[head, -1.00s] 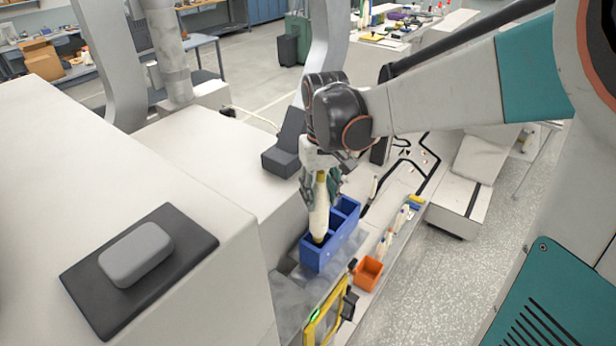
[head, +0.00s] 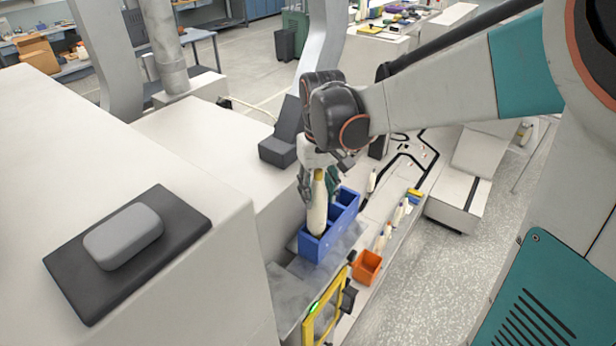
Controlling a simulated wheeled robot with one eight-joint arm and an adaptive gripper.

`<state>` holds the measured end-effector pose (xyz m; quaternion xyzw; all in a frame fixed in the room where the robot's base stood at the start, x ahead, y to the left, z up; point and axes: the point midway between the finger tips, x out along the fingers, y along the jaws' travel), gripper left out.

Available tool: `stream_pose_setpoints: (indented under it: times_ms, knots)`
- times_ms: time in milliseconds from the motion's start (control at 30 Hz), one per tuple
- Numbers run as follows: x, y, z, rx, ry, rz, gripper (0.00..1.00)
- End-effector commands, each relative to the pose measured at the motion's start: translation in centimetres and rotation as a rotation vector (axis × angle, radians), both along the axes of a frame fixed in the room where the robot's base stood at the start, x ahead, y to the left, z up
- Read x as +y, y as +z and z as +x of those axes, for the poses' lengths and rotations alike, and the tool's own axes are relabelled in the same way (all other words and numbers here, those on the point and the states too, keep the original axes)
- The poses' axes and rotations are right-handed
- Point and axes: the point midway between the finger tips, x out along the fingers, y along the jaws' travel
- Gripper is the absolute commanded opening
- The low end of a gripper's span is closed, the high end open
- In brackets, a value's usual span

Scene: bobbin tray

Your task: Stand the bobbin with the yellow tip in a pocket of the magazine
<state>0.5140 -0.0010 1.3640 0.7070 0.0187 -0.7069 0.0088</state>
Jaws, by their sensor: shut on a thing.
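The blue magazine (head: 318,249) stands on a grey metal ledge, with its open pockets in a row running away from me. My gripper (head: 319,178) is above it, shut on the upper part of a cream bobbin (head: 317,212). A yellowish patch shows at the bobbin's top between the fingers. The bobbin is close to upright. Its lower end is at the near pocket of the magazine and its foot is hidden by the pocket wall. I cannot tell whether it touches the pocket floor.
An orange open box (head: 366,268) sits right of the magazine. Several other bobbins (head: 386,236) stand along the ledge beyond it. A yellow-framed panel (head: 325,308) is in front. A white machine housing (head: 150,180) with a dark pad (head: 75,278) fills the left.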

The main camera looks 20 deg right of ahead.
Motion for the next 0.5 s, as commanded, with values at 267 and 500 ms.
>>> stream_pose_setpoints:
  times_ms: [267,500]
  knots:
    - [0.0,-0.9,0.0,0.0,0.0,0.0,0.12]
    - [0.0,-1.5,0.0,0.0,0.0,0.0,0.12]
